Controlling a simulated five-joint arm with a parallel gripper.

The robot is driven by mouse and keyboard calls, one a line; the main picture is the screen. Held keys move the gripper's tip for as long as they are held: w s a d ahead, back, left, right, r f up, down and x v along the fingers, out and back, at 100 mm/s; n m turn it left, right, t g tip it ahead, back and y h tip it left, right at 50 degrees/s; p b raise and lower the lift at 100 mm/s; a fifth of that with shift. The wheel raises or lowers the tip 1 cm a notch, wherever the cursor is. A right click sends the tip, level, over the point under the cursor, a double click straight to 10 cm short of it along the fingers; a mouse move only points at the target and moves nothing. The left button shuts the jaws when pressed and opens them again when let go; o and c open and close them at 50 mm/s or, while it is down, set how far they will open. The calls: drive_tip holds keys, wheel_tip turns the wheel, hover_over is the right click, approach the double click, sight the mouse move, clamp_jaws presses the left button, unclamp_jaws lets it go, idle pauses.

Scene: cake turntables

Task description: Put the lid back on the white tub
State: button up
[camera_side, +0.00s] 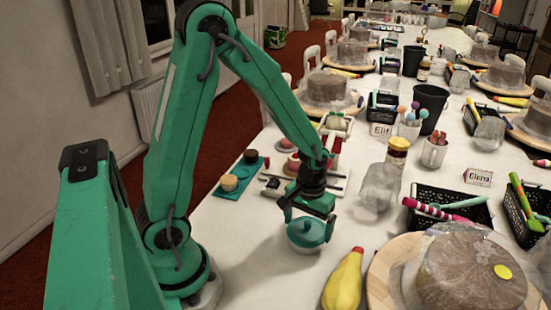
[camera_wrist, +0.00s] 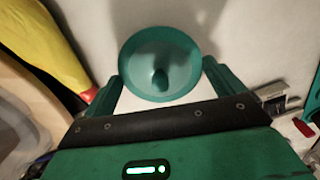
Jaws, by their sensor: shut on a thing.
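The round teal lid (camera_side: 306,231) with a raised knob is low over the white table, at the centre of the side view. It also shows in the wrist view (camera_wrist: 144,58), between the two fingers. My gripper (camera_side: 308,208) reaches down to it, with a finger at each side of its rim, and is shut on it. A pale band shows just under the lid in the side view, perhaps the white tub (camera_side: 303,247). The lid hides most of what is below, so I cannot tell how it sits on the tub.
A yellow piping bag (camera_side: 343,281) and a wrapped cake (camera_side: 470,272) on a wooden turntable lie close by at the front right. A clear jar (camera_side: 380,187) stands at the right.

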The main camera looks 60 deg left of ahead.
drive_tip(key=shift+f, duration=0.1)
idle(0.8)
drive_tip(key=o, duration=0.6)
drive_tip(key=shift+r, duration=0.2)
drive_tip(key=shift+r, duration=3.3)
clamp_jaws()
